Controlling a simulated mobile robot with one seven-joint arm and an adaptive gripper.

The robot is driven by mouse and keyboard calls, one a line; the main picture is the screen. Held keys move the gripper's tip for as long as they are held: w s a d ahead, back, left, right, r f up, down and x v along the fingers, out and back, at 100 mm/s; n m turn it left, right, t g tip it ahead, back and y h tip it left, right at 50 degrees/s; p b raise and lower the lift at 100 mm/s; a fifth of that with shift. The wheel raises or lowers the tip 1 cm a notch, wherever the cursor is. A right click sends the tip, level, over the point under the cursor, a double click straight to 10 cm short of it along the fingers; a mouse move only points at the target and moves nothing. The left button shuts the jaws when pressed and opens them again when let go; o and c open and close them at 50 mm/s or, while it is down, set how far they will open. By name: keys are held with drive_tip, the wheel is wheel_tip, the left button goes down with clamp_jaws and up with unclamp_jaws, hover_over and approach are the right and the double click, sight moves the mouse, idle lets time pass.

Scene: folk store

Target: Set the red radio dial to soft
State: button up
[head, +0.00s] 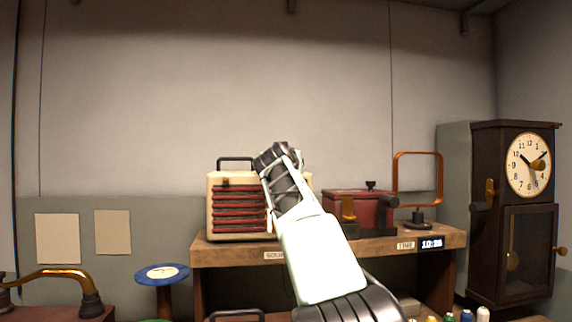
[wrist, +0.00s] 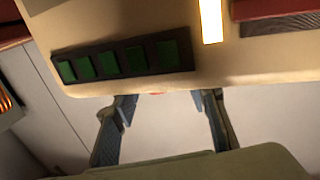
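The cream radio (head: 216,185) with red grille bars stands on the left of the wooden shelf in the head view. The wrist view shows its cream body (wrist: 225,75) close up, with a row of green buttons and a lit strip. A small red piece (wrist: 155,93) shows at the body's edge between my fingers. It may be the red dial, but its marks and setting cannot be read. My gripper (wrist: 165,103) is open, its two fingers apart at that edge; contact cannot be told. In the head view, my arm covers the radio's right part.
A dark red box (head: 360,208) with a black knob stands right of the radio. An orange-framed stand (head: 418,181) and a tall clock (head: 514,212) are farther right. A blue disc (head: 162,273) is on a post at left. The wall above is clear.

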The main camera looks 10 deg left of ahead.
drive_tip(key=shift+s+a+r, duration=0.1)
drive_tip(key=shift+s+a, duration=0.05)
drive_tip(key=shift+s, duration=1.4)
drive_tip(key=s, duration=0.9)
drive_tip(key=shift+d, duration=0.35)
